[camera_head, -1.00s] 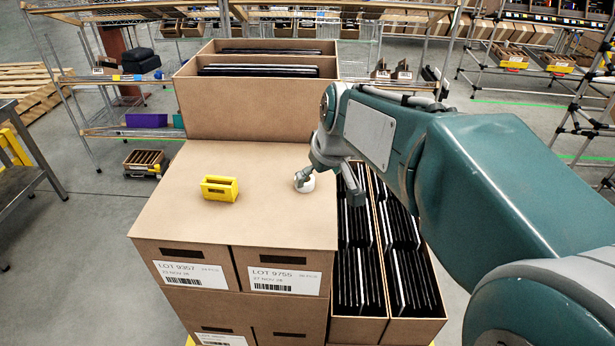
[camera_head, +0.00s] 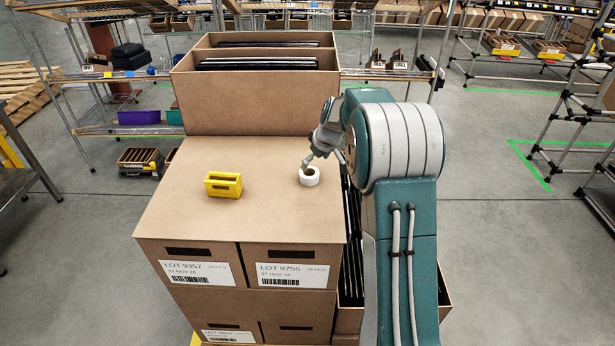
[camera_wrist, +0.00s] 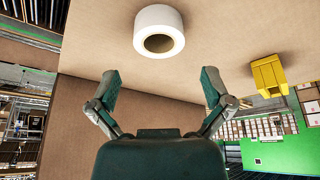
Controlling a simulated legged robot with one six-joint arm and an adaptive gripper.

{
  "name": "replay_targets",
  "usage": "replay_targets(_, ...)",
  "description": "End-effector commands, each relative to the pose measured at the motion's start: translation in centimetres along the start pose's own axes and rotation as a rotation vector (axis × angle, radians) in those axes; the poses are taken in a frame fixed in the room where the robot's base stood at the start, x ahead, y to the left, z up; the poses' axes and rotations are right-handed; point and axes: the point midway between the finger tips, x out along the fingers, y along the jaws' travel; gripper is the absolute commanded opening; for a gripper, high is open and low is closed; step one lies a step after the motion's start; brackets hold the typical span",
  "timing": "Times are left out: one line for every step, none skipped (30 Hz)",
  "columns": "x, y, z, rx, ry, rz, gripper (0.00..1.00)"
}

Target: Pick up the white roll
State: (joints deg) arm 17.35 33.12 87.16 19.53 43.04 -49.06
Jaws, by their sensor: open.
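The white roll (camera_head: 310,177) lies on the cardboard carton top (camera_head: 240,240) near its right edge, with its hole facing up. It also shows in the wrist view (camera_wrist: 159,32) at the top centre, beyond my fingertips. My gripper (camera_head: 306,163) is just behind and above the roll in the head view. In the wrist view my gripper (camera_wrist: 160,82) has its two fingers spread apart with nothing between them. I cannot tell from the head view whether a finger touches the roll.
A yellow holder (camera_head: 223,185) stands on the carton top left of the roll. A taller open carton (camera_head: 255,105) with dark sheets rises behind. Open cartons with dark items stand right, partly hidden by my arm. The front of the carton top is clear.

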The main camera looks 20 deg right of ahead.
Motion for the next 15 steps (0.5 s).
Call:
replay_targets(0.8,0.0,0.0,0.0,-0.001,0.0,1.0)
replay_targets(1.1,0.0,0.0,0.0,-0.001,-0.001,1.0)
replay_targets(1.4,0.0,0.0,0.001,0.0,0.0,1.0)
replay_targets(1.6,0.1,0.0,0.001,0.0,0.0,1.0)
replay_targets(1.7,0.1,0.0,0.001,0.001,0.0,1.0)
replay_targets(2.0,0.1,0.0,0.001,0.001,0.0,1.0)
replay_targets(2.3,0.0,0.0,0.001,0.001,0.0,1.0)
replay_targets(2.7,-0.1,0.0,0.001,0.0,0.0,1.0)
replay_targets(3.4,-0.2,-0.1,0.002,-0.002,-0.001,1.0)
replay_targets(3.9,-0.2,-0.1,0.001,-0.002,-0.002,1.0)
replay_targets(4.4,-0.3,-0.2,0.002,-0.002,-0.002,1.0)
replay_targets(5.0,-0.3,-0.2,0.001,-0.001,-0.001,1.0)
replay_targets(5.5,-0.3,-0.3,0.002,-0.001,-0.001,1.0)
replay_targets(5.9,-0.3,-0.2,0.002,-0.001,-0.001,1.0)
replay_targets(6.3,-0.3,-0.3,0.002,-0.001,-0.001,1.0)
